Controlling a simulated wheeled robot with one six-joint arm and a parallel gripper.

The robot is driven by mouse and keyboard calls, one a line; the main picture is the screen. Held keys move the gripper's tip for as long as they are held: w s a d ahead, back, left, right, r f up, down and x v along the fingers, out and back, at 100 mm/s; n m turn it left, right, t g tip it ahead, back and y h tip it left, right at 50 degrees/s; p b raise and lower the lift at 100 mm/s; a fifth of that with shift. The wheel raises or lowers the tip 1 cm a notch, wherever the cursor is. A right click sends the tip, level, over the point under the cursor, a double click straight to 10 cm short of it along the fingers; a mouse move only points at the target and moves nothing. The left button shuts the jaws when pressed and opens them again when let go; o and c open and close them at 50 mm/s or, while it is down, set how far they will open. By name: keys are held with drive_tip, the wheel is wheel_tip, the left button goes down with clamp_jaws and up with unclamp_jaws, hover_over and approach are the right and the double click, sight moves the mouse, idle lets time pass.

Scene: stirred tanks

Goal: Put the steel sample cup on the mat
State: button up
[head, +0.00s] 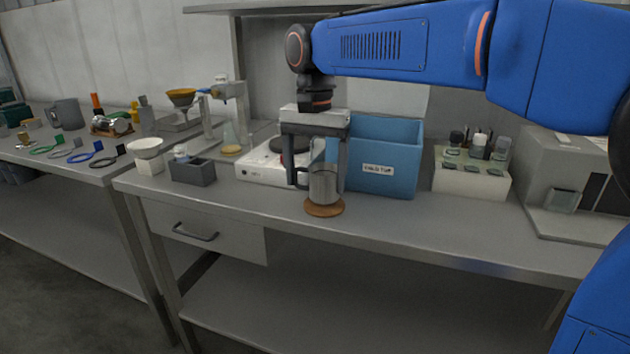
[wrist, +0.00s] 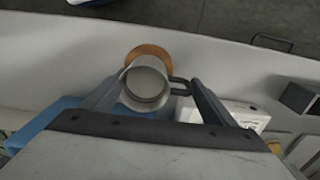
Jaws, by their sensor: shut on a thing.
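The steel sample cup (head: 323,184) is upright, with its handle toward the left in the head view. It also shows from above in the wrist view (wrist: 147,84). My gripper (head: 317,183) points down and is shut on the cup, one finger on the handle side. The round brown mat (head: 324,210) lies on the bench near its front edge, directly below the cup. In the wrist view the mat (wrist: 150,50) shows past the cup's rim on the front-edge side. The cup's base overlaps the mat in the picture; I cannot tell whether they touch.
A blue bin labelled "COLD TOP" (head: 385,157) stands close behind and right of the cup. A white hotplate (head: 268,164) is behind left. A grey caddy (head: 193,170) stands further left, and a vial rack (head: 470,176) right. Bench front right of the mat is clear.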

drive_tip(key=shift+f, duration=0.65)
drive_tip(key=o, duration=1.2)
drive_tip(key=shift+f, duration=0.1)
drive_tip(key=shift+o, duration=0.2)
wheel_tip(320, 180, up, 12)
drive_tip(key=shift+s, duration=0.1)
